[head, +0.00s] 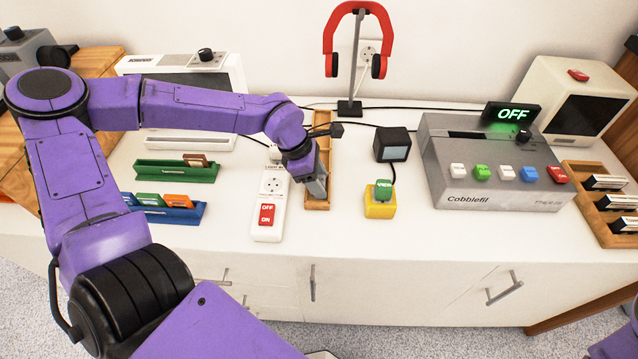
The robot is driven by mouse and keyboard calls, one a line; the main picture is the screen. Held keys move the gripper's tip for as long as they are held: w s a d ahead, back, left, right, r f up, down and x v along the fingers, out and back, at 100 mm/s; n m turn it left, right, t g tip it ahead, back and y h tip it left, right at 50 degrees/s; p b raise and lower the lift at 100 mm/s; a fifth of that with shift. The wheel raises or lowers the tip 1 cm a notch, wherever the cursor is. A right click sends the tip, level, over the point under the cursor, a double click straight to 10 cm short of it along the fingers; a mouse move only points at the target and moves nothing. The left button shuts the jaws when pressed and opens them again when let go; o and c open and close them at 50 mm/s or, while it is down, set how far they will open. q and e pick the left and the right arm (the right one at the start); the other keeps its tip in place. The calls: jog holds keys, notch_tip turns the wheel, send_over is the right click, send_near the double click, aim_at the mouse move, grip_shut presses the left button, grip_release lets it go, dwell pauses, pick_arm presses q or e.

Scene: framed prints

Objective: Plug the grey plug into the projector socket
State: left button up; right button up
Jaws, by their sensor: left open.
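A white socket strip (281,210) lies left of my left gripper. It has a round socket (272,185), a small label that seems to start with "LIGHT", and a red OFF/ON switch (266,214). A small pale shape (275,153) sits at its far end, partly behind my arm; I cannot tell whether it is a plug. No socket labelled for the projector can be read. My left gripper (318,190) is open and points down over a narrow wooden tray (317,205). I cannot make out the grey plug; the gripper hides part of the tray. My right gripper is out of view.
A grey Cobblefil machine (490,165) reads OFF. Green (175,172) and blue racks (172,215) lie left.

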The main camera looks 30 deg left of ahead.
pick_arm(q)
jog(key=shift+c, duration=0.3)
jog(key=c, duration=0.6)
notch_tip(320, 180, up, 10)
jog(key=shift+r, duration=0.1)
